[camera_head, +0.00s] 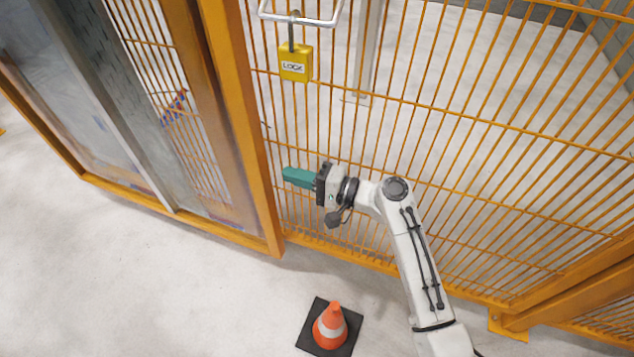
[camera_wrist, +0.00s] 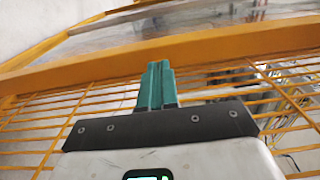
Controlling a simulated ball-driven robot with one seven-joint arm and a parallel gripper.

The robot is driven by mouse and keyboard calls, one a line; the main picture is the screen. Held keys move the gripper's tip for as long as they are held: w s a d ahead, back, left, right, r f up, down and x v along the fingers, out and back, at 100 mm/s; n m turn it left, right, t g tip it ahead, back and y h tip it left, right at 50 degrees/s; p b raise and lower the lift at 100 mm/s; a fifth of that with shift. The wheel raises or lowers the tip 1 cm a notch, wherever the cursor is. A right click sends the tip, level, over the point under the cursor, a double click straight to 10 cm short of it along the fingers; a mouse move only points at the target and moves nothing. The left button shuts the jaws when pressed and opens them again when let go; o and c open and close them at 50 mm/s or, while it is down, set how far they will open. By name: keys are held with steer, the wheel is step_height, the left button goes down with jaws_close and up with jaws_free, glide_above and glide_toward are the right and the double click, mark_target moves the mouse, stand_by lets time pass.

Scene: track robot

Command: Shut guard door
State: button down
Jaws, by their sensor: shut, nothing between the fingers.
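The guard door (camera_head: 241,130) looks to be the orange-framed part at the left, with clear panels and a grey upright. Its edge post stands beside an orange mesh panel (camera_head: 480,120). I cannot tell whether a gap is left between them. My gripper (camera_head: 287,177) is shut and empty, its teal fingers pointing left at the post, close to it; contact cannot be made out. In the wrist view the shut fingers (camera_wrist: 158,72) point up at an orange bar (camera_wrist: 215,45), with mesh behind. A yellow padlock (camera_head: 295,63) marked LOCK hangs from a metal bar (camera_head: 310,20).
An orange and white cone (camera_head: 331,326) on a black base stands on the floor in front of the fence. A lower orange beam (camera_head: 575,285) with a foot plate is at the right. The pale floor (camera_head: 130,290) at the lower left is clear.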

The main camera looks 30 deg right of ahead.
mark_target(260, 166)
steer(key=shift+b+x, duration=0.45)
steer(key=shift+x, duration=2.35)
